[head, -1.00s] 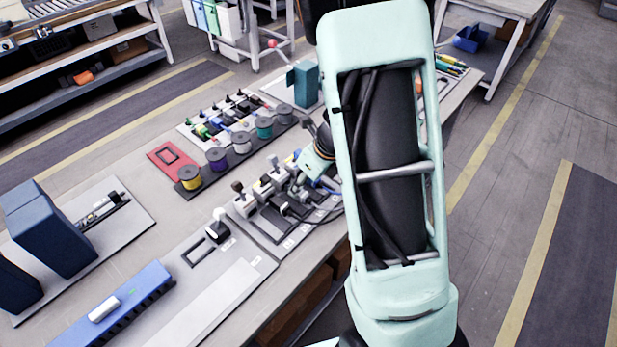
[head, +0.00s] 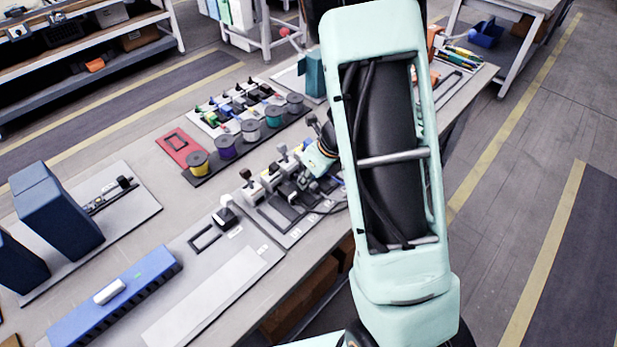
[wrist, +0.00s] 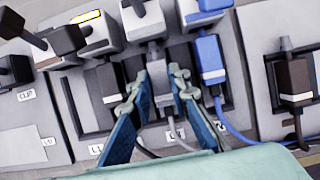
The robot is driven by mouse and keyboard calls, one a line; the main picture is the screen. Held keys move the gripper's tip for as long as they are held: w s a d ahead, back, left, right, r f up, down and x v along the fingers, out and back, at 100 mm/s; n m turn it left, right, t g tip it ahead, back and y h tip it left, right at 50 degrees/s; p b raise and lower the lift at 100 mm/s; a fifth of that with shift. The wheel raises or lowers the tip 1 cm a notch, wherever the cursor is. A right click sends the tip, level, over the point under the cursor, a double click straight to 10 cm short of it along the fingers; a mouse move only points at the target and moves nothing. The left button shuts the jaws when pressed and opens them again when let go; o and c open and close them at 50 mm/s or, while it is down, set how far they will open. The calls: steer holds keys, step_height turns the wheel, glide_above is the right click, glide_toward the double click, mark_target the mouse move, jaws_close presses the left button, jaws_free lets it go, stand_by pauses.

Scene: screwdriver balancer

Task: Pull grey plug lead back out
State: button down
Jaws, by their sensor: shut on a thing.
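The grey plug (wrist: 158,88) sits between my gripper's two blue fingers in the wrist view. My gripper (wrist: 159,76) is shut on it, with one finger on each side. The plug's upper end is close below a grey socket block (wrist: 146,22); I cannot tell whether its tip is still inside. A grey lead (wrist: 181,139) runs from the lower end, partly hidden by the fingers. In the head view my gripper (head: 304,181) is over the plug board (head: 270,217), and my arm hides part of that board.
The blue plug (wrist: 210,60) and its blue lead (wrist: 236,131) are close at the right finger. A black plug (wrist: 105,82) is to the left, and a dark brown plug (wrist: 295,77) stands further right. Spools (head: 224,146) line the bench behind. A blue cable tray (head: 118,303) lies at the front left.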

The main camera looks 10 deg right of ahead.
steer(key=c, duration=2.3)
jaws_free()
jaws_close()
steer(key=shift+s+d, duration=0.2)
steer(key=shift+s, duration=0.05)
steer(key=shift+s+d, duration=0.2)
steer(key=shift+s, duration=0.1)
steer(key=o, duration=0.6)
jaws_free()
steer(key=shift+c, duration=0.2)
